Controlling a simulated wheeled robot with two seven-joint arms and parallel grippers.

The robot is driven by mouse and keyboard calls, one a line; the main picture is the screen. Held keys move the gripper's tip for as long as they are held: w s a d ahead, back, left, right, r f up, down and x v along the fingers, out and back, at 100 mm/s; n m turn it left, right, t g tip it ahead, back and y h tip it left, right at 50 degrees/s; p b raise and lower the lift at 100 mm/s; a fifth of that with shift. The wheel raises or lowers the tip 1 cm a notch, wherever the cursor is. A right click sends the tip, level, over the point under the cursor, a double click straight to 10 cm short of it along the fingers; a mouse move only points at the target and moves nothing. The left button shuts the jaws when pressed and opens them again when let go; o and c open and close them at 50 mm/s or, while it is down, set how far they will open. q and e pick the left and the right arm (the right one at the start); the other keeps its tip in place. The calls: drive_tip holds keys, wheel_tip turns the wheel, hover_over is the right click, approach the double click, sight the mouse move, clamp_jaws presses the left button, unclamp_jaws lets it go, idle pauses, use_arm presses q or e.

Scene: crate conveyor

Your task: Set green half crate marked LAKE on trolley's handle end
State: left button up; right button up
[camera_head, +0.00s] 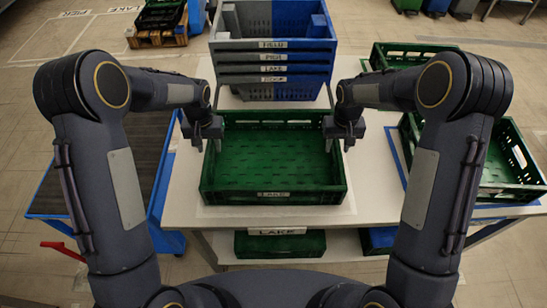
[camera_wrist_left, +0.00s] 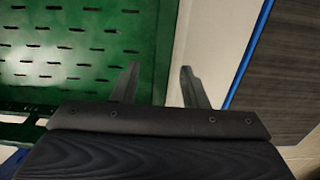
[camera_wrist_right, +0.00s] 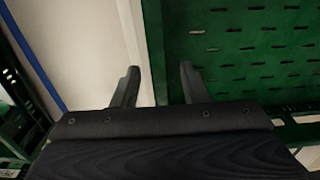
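The green half crate (camera_head: 272,196) stands on the white table with a label on its near wall that seems to read LAKE. It is empty. My left gripper (camera_head: 212,142) is at the crate's left wall. In the left wrist view its fingers (camera_wrist_left: 158,85) are apart, with the crate's wall (camera_wrist_left: 163,60) between them. My right gripper (camera_head: 338,142) is at the right wall, and its open fingers (camera_wrist_right: 158,85) likewise stand either side of that wall (camera_wrist_right: 154,45). A trolley (camera_head: 140,150) with a dark ribbed deck and blue frame stands left of the table; a red lever (camera_head: 62,250) shows near its front.
Stacked grey and blue crates (camera_head: 272,60) stand behind the half crate, with several labels. More green crates (camera_head: 505,165) are at the right. Another green crate (camera_head: 280,246) is on a lower shelf, below a LAKE label on the table edge. The trolley deck looks bare where visible.

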use_arm(q)
drive_tip(key=shift+f, duration=1.6)
use_arm(e)
drive_tip(key=shift+f, duration=1.6)
use_arm(q)
clamp_jaws()
use_arm(e)
clamp_jaws()
